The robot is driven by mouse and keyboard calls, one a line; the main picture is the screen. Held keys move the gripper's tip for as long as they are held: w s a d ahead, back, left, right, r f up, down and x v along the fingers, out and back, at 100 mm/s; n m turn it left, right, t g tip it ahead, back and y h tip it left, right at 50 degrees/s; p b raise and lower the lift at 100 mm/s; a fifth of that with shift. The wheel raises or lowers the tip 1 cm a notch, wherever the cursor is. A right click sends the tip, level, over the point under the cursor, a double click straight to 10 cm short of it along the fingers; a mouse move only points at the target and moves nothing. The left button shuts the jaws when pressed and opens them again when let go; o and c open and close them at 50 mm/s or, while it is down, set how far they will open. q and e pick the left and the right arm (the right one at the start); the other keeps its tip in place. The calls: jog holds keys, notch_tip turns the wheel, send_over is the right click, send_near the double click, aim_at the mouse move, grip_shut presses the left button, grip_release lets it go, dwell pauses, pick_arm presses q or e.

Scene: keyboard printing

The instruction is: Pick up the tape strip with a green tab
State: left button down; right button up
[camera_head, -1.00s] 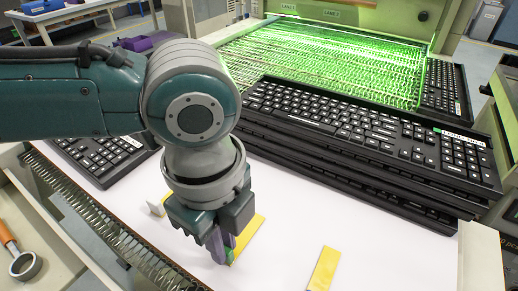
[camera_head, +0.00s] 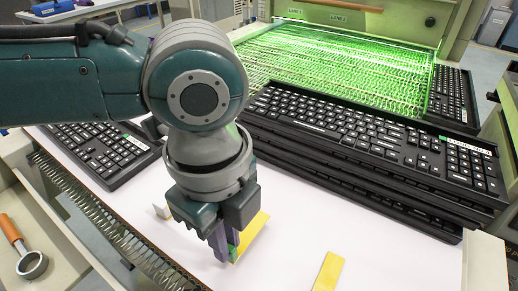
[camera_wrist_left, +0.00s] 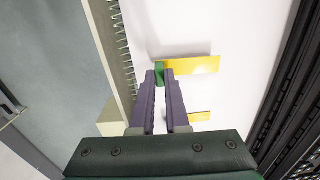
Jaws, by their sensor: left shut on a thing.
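The tape strip is yellow (camera_head: 252,236) with a green tab (camera_head: 234,252) at its near end. It is on the white work surface (camera_head: 200,250) in the middle front of the head view, partly hidden by my left gripper. My left gripper (camera_head: 226,252) points down with its purple fingers shut on the green tab. In the left wrist view the green tab (camera_wrist_left: 159,70) sits between the fingertips (camera_wrist_left: 159,76), and the yellow strip (camera_wrist_left: 196,66) extends to the right. I cannot tell whether the strip is lifted. My right gripper is not in view.
A second yellow strip (camera_head: 328,271) lies to the right on the white surface. Stacked black keyboards (camera_head: 370,140) stand behind, by a green-lit bed (camera_head: 330,65). Another keyboard (camera_head: 100,150) is at the left, beyond a metal coil strip (camera_head: 110,235). A magnifier-like tool (camera_head: 22,250) lies far left.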

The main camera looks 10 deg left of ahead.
pick_arm(q)
notch_tip(320, 180, up, 18)
jog(key=p, duration=0.2)
jog(key=shift+p, duration=0.35)
dwell(1.4)
